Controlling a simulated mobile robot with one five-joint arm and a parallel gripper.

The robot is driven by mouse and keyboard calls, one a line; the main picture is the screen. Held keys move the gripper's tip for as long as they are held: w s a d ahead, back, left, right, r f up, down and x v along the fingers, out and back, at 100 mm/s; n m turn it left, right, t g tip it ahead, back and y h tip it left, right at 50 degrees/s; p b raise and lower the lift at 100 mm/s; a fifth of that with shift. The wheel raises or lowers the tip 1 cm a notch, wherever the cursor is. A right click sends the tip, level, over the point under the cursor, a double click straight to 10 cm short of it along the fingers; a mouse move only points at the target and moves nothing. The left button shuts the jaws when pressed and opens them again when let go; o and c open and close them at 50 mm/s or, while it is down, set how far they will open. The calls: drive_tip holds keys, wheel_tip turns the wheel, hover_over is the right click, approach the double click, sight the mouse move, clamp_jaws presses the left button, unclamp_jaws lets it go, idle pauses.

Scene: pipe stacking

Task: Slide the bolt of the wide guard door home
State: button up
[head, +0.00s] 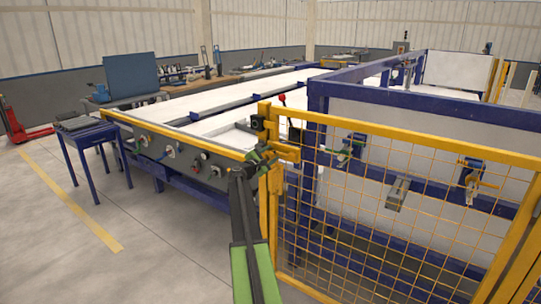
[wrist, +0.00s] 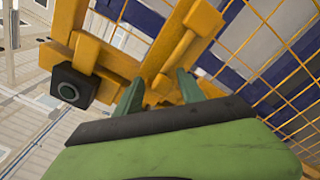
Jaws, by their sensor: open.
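The wide guard door (head: 400,165) is a yellow frame with wire mesh, standing beside a yellow post (head: 264,205). A yellow-orange bolt (head: 289,153) sits at the door's upper left corner, by the post. In the wrist view the bolt area shows as thick yellow bars (wrist: 110,55), with an orange block (wrist: 203,18) at the upper right. My gripper (head: 264,156) is at the bolt. In the wrist view my gripper (wrist: 160,82) is open, its green fingers apart with yellow metal between and beyond them. I cannot tell whether they touch it.
A black box with a round face (wrist: 70,88) is on the yellow frame left of my fingers. Yellow mesh (wrist: 270,50) is close on the right. A control panel (head: 180,155) and a blue side table (head: 88,130) stand left. The floor at left front is clear.

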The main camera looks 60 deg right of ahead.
drive_tip(key=a, duration=1.7)
drive_tip(key=shift+s, duration=0.35)
